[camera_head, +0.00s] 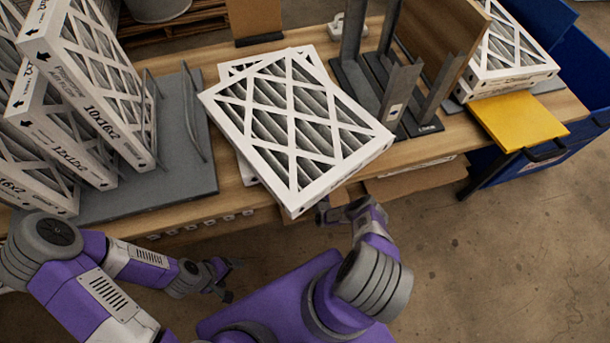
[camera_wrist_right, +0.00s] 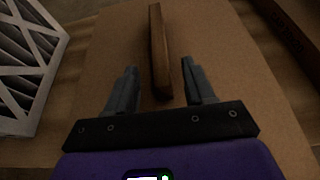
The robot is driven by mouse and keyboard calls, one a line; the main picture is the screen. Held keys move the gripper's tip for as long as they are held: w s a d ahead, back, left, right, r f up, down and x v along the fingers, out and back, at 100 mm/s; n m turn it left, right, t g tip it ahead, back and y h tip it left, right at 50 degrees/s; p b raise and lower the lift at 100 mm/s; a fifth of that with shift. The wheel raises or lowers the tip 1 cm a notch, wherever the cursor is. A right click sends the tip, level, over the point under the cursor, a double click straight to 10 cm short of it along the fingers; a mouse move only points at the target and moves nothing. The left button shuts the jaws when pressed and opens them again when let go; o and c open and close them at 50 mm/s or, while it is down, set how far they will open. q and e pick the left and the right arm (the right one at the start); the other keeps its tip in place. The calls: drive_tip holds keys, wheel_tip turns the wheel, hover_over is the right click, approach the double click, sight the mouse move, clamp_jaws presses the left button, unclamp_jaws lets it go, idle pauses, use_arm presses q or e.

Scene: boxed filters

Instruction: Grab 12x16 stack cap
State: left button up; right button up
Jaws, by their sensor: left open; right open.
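In the right wrist view a flat brown board (camera_wrist_right: 225,75) with a raised wooden bar (camera_wrist_right: 158,55) fills most of the picture; I cannot tell whether it is the 12x16 stack cap, as no label on it is readable. My right gripper (camera_wrist_right: 158,85) is open, its fingers on either side of the bar's near end, with gaps on both sides. In the head view my right gripper (camera_head: 338,208) is at the table's front edge, just right of the white-framed filter's near corner. My left gripper (camera_head: 232,279) is open and empty, low in front of the table.
White-framed filters (camera_head: 295,125) lie stacked mid-table. Labelled filters (camera_head: 85,85) stand in a grey rack at left. Dark metal uprights (camera_head: 400,95) and a brown panel (camera_head: 440,40) stand at right, near more filters (camera_head: 510,55), a yellow board (camera_head: 515,120) and a blue bin (camera_head: 585,60).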

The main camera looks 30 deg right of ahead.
drive_tip(key=shift+b+x, duration=0.7)
drive_tip(key=shift+x, duration=0.7)
clamp_jaws()
